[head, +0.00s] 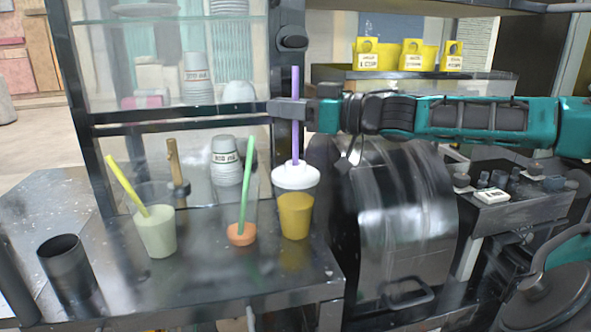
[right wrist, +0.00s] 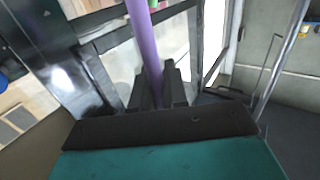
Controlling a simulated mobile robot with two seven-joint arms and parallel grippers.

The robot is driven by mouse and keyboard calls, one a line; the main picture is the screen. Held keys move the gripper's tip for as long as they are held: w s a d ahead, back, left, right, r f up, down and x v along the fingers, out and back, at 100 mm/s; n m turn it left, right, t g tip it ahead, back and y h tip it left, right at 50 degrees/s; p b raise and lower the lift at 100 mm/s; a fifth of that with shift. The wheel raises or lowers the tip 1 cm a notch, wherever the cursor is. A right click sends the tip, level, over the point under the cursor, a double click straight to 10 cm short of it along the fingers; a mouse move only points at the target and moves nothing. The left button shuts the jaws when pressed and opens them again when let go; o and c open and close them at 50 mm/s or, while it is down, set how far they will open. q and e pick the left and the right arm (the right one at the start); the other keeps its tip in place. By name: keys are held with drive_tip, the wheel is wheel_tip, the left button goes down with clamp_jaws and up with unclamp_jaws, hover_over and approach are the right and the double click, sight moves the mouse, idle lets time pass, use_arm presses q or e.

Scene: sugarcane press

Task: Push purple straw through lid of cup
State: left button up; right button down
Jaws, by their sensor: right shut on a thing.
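The purple straw (head: 295,142) stands upright above the cup (head: 295,217), which has a white lid (head: 296,176) and orange-yellow liquid inside. The straw's lower end meets the top of the lid near its middle; I cannot tell whether it has gone through. My right gripper (head: 287,111) comes in from the right and is shut on the straw around its middle, well above the lid. In the right wrist view the straw (right wrist: 145,50) runs up between the dark fingers (right wrist: 158,88). My left gripper is not in view.
Left of the cup are a green straw (head: 248,185) in a small orange piece (head: 241,234), and a pale green cup (head: 156,232) with a yellow straw. A dark metal cylinder (head: 67,270) is at the left front. A black machine drum (head: 395,215) stands right of the cup.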

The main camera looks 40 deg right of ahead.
drive_tip(key=shift+f+b, duration=0.9)
drive_tip(key=shift+f, duration=0.3)
drive_tip(key=shift+f+b, duration=1.3)
drive_tip(key=shift+f, duration=0.2)
drive_tip(key=shift+f+b, duration=0.5)
drive_tip(key=shift+f, duration=0.05)
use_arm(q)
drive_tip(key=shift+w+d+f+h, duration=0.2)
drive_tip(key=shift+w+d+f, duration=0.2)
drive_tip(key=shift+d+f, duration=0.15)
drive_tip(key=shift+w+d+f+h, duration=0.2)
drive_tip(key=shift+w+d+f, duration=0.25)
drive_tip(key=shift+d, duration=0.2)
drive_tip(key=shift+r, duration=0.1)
use_arm(e)
drive_tip(key=c, duration=1.1)
unclamp_jaws()
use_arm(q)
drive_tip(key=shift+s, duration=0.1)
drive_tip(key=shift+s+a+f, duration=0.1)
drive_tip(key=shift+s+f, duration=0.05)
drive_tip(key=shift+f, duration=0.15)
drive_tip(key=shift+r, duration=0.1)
